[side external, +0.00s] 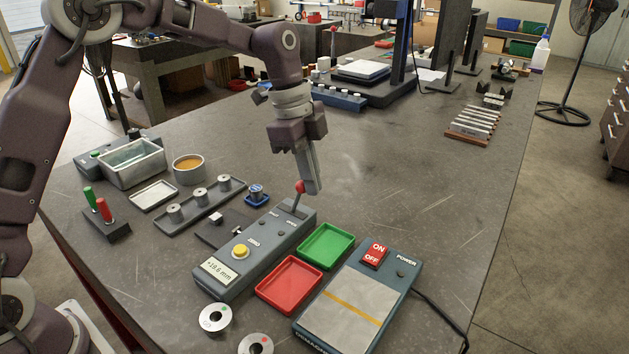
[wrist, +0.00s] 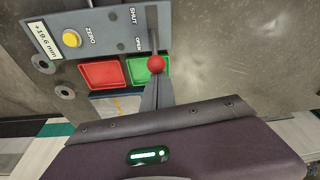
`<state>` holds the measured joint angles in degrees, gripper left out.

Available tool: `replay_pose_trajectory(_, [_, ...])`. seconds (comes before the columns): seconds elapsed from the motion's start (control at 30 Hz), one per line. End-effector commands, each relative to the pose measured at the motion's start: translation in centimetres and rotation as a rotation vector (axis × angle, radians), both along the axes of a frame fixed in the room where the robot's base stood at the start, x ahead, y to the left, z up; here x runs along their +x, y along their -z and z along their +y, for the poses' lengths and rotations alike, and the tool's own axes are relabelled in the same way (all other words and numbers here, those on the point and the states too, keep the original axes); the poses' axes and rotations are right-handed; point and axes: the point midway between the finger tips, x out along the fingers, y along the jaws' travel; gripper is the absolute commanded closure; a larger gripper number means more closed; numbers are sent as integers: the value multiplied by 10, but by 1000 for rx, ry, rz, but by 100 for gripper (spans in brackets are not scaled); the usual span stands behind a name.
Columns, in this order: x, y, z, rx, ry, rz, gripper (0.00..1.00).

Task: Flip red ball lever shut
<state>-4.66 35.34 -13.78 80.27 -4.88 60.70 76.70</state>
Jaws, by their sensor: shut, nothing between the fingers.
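The red ball (side external: 299,187) tops a thin metal lever (side external: 295,203) on the far end of a grey gauge box (side external: 239,268). In the wrist view the ball (wrist: 156,64) lies toward the OPEN label (wrist: 138,45), with the SHUT label (wrist: 133,15) farther up. My gripper (side external: 314,189) is shut and empty, pointing down just right of the ball in the side view. In the wrist view its fingertips (wrist: 156,82) are right by the ball; whether they touch it I cannot tell.
A green tray (side external: 326,247) and a red tray (side external: 290,285) lie right beside the box. A power unit (side external: 347,300) stands beyond them. Left of the box are a rack of metal cylinders (side external: 200,205) and a small blue holder (side external: 257,197).

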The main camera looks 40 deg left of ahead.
Motion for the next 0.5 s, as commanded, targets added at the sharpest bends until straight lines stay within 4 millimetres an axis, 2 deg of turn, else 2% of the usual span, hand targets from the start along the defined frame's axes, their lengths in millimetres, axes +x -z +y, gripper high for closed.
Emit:
replay_pose_trajectory(0.27, [0, -3, 11, -85, -5, 2, 100])
replay_pose_trajectory(0.5, [0, -8, 31, -266, -8, 3, 100])
